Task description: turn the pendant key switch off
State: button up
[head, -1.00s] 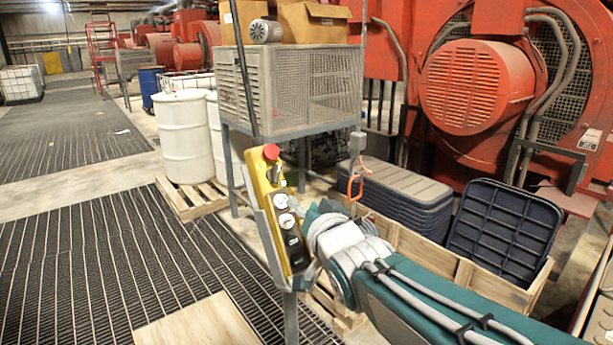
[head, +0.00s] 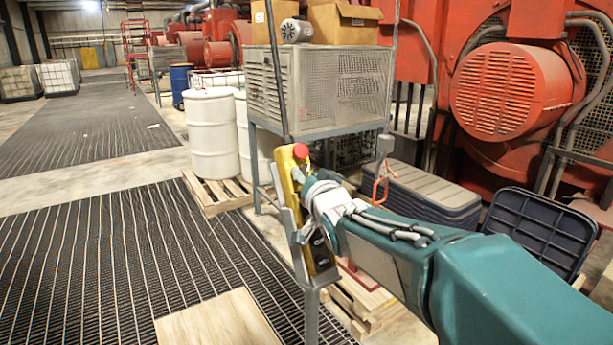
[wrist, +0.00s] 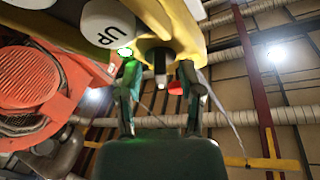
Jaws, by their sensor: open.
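The yellow pendant (head: 288,180) stands in a grey holder on a post, a little left of centre in the head view. It crosses the top of the wrist view (wrist: 220,42). The key switch (wrist: 158,54) shows there as a dark barrel with a small pale key (wrist: 160,78) sticking out. My gripper (wrist: 158,72) is open, its fingers on either side of the key, with gaps visible. I cannot tell whether they touch it. In the head view my arm hides the key switch, and the fingers are hard to make out.
A red stop button (head: 301,151) tops the pendant. In the wrist view a white UP button (wrist: 108,22) and a lit green lamp (wrist: 125,52) sit close by the left finger. A mesh cage (head: 340,85) stands behind, and stacked grey lids (head: 425,185) lie to the right.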

jog(key=shift+w+a, duration=0.1)
jog(key=shift+a, duration=0.05)
grip_shut()
jog(key=shift+n, duration=0.4)
jog(key=n+y, duration=0.1)
jog(key=n, duration=0.1)
jog(key=n+g+y, duration=0.1)
jog(key=n, duration=0.1)
jog(key=n+y, duration=0.2)
jog(key=n, duration=0.1)
jog(key=shift+w+d+f, duration=0.1)
jog(key=shift+d, duration=0.2)
jog(key=n+g+y, duration=0.1)
jog(key=n+g, duration=0.1)
jog(key=n, duration=0.2)
jog(key=n+g+y, duration=0.1)
jog(key=n+y, duration=0.1)
jog(key=n, duration=0.2)
jog(key=shift+g, duration=0.4)
jog(key=shift+n, duration=0.4)
